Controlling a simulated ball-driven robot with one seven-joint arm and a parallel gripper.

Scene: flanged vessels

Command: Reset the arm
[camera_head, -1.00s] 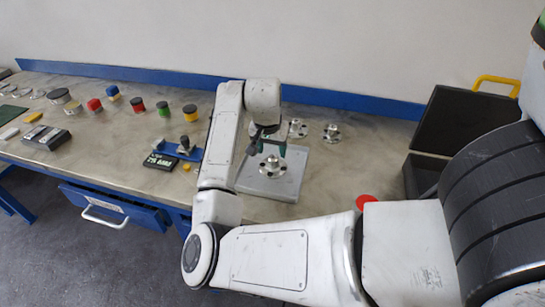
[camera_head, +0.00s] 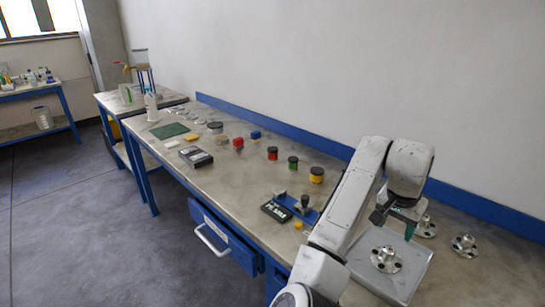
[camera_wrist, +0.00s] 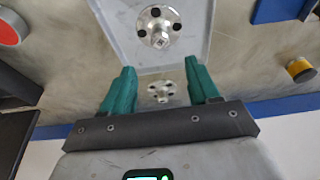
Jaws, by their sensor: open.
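My arm (camera_head: 345,215) reaches over the workbench at the right of the head view, bent at the elbow. My gripper (camera_head: 407,230) points down above a grey plate (camera_head: 411,283). In the wrist view its two green fingers are apart and my gripper (camera_wrist: 160,75) is empty. A metal flanged piece (camera_head: 386,260) stands on the plate, below the fingers and apart from them; it also shows in the wrist view (camera_wrist: 158,27). Two more flanged pieces, one (camera_head: 427,228) partly behind the gripper and one (camera_head: 464,245) to its right, stand on the bench.
A blue fixture (camera_head: 303,205) and a black display box (camera_head: 276,211) lie left of the arm. A drawer (camera_head: 222,238) sticks out at the front. A wall with a blue ledge (camera_head: 330,145) runs behind.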

